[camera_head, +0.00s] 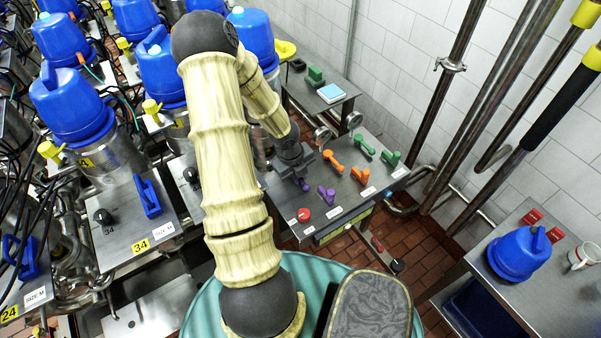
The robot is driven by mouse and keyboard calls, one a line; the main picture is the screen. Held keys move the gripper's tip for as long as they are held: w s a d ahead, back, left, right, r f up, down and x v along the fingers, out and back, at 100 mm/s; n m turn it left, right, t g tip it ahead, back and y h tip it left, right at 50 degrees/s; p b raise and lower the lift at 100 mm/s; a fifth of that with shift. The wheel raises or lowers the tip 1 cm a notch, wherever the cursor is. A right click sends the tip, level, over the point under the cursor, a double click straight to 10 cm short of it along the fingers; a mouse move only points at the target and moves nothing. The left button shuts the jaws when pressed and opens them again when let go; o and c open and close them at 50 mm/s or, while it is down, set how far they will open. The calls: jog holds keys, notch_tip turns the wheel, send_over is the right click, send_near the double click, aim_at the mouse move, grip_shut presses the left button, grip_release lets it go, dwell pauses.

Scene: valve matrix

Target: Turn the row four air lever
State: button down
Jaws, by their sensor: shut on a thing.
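A metal control panel (312,226) at centre right carries coloured levers. A purple lever (327,194) stands free near the panel's middle. Two orange levers (333,161) and two green levers (364,147) are farther right. My gripper (301,181) is down at the panel's left part, shut on a second purple lever, of which only a small part shows under the jaws. The lever labels are too small to read, so I cannot tell which is the row four air lever.
A red button (304,215) sits near the gripper. Two gauges (322,134) stand at the panel's back edge. Blue-lidded vessels (70,105) crowd the left. Pipes (455,120) run along the right wall. A side table (545,275) holds a blue lid (519,254) and a mug (582,257).

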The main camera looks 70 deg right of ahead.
jog(key=c, duration=1.7)
grip_release()
jog(key=a+r+p, duration=0.1)
jog(key=r, duration=0.4)
jog(key=w+r+p, duration=0.1)
jog(key=r, duration=0.5)
jog(key=w+a+r+p, duration=0.1)
jog(key=r, duration=0.5)
jog(key=shift+a, duration=0.3)
jog(key=shift+w, duration=0.1)
